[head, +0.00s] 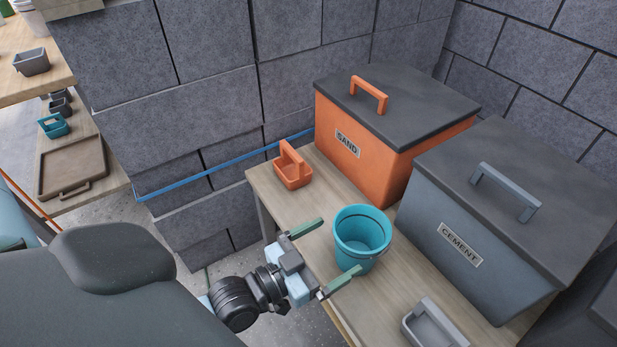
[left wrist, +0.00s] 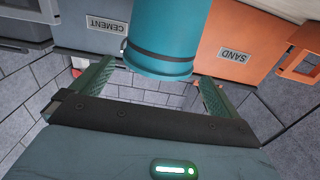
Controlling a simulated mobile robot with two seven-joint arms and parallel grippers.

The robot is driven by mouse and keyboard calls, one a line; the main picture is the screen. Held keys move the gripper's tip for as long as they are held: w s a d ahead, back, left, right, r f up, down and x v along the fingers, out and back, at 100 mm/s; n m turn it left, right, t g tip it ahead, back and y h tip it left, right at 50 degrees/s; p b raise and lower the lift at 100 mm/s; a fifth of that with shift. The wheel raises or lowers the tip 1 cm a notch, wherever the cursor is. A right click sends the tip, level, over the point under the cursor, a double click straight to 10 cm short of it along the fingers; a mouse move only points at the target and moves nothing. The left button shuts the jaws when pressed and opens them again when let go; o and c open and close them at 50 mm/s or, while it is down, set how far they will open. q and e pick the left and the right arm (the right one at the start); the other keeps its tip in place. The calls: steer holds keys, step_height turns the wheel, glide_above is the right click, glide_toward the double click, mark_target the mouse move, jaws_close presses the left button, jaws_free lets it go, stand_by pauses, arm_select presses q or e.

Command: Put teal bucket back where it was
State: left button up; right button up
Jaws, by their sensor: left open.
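The teal bucket (head: 362,240) stands upright on the wooden bench, in front of the gap between the orange sand bin and the grey cement bin. It looks empty inside. My left gripper (head: 332,252) is open, with its two green fingers pointing toward the bucket's near side. In the left wrist view the bucket (left wrist: 162,45) shows upside down, beyond and between the open fingertips (left wrist: 154,75). I cannot tell whether a finger touches it. My right gripper is not in view.
The orange sand bin (head: 375,156) and grey cement bin (head: 470,258) stand at the back of the bench (head: 270,200). An orange caddy (head: 292,168) is left of the bucket and a grey caddy (head: 430,325) nearer the front. A block wall (head: 190,60) rises behind. Shelves stand far left.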

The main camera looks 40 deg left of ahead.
arm_select(q)
steer(key=shift+v, duration=2.25)
